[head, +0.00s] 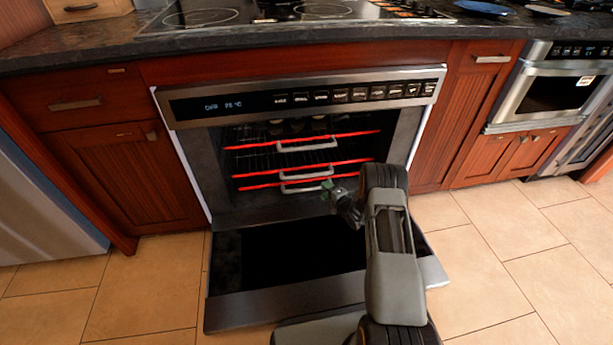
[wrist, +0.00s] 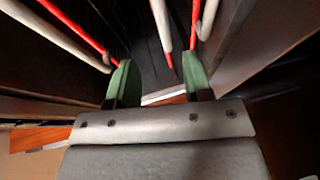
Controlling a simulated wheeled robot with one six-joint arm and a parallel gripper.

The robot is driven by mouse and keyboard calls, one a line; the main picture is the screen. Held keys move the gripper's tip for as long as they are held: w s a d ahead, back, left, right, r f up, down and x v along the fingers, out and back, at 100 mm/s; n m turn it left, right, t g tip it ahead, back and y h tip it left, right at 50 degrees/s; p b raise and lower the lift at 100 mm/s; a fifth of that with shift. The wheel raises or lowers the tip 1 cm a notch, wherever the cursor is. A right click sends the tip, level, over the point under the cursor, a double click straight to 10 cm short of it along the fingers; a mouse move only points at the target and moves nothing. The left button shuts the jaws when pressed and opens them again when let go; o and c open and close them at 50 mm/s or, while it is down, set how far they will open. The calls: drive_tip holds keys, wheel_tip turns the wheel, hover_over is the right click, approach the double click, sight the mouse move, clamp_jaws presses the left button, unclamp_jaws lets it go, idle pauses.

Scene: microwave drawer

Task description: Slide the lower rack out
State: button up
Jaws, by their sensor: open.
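The oven is open, and red-edged racks with pale handles sit inside it. The upper rack (head: 355,135) is highest. The lower rack (head: 262,187) is close beneath another red edge, with a pale handle (head: 300,188) at its front. My gripper (head: 330,190) is at the right end of the lower handles. In the wrist view my gripper (wrist: 158,82) is open, with green fingertips apart. A pale handle bar (wrist: 160,25) runs toward the gap between them, beyond the tips. I cannot tell which rack it belongs to, or whether a finger touches it.
The oven door (head: 290,300) is folded down below the opening, under my arm. Wooden cabinets (head: 130,170) flank the oven. A dark countertop (head: 80,50) with a cooktop (head: 240,12) is above. Tiled floor (head: 500,240) is clear on the right.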

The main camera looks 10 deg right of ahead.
sight(309, 177)
drive_tip(key=shift+b+x, duration=3)
drive_tip(key=shift+x, duration=3.75)
drive_tip(key=shift+f, duration=0.1)
clamp_jaws()
